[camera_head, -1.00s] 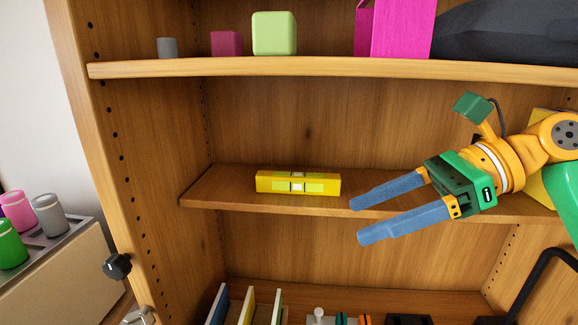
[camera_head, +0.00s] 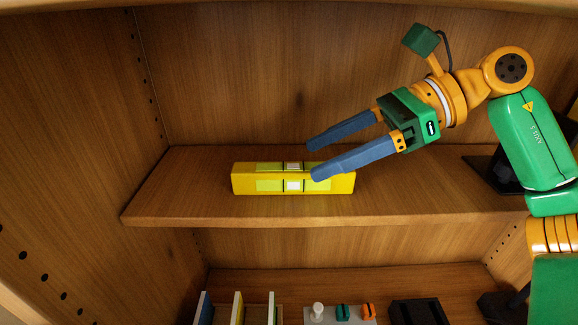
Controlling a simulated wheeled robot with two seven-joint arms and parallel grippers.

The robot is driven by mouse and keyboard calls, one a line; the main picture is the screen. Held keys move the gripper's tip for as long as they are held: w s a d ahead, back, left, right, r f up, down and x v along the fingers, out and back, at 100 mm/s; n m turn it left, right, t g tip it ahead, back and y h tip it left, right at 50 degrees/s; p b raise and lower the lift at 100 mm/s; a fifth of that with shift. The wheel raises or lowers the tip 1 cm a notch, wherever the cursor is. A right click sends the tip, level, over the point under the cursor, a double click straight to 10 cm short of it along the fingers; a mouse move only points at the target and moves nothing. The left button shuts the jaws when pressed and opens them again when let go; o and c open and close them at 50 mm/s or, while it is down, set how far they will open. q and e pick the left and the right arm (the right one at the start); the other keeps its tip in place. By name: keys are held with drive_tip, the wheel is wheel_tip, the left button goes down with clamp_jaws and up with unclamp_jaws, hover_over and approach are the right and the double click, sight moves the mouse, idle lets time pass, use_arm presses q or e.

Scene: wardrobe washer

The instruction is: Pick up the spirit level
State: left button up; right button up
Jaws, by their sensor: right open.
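The spirit level (camera_head: 265,180) is a yellow bar with pale green windows and white marks. It lies lengthwise on the middle wooden shelf (camera_head: 190,205). My right gripper (camera_head: 312,160) comes in from the right, with its two blue fingers apart and empty. The nearer fingertip overlaps the right part of the level in the picture, and the other is above and behind it. I cannot tell whether the fingers touch the level. My left gripper is not in view.
The shelf is bare left of the level. A black object (camera_head: 490,172) stands at the shelf's right, behind my arm. The lower shelf holds upright boards (camera_head: 237,308), a board with small pieces (camera_head: 342,314) and a black tray (camera_head: 418,312). The cabinet's left wall (camera_head: 75,130) is close.

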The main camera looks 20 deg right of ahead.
sight(298, 166)
drive_tip(key=x, duration=0.1)
drive_tip(key=p+x, duration=0.1)
drive_tip(key=x, duration=0.3)
drive_tip(key=shift+s+a, duration=0.25)
drive_tip(key=shift+s, duration=0.1)
drive_tip(key=shift+w, duration=0.2)
drive_tip(key=shift+f, duration=0.1)
drive_tip(key=c, duration=0.3)
drive_tip(key=shift+s, duration=0.15)
clamp_jaws()
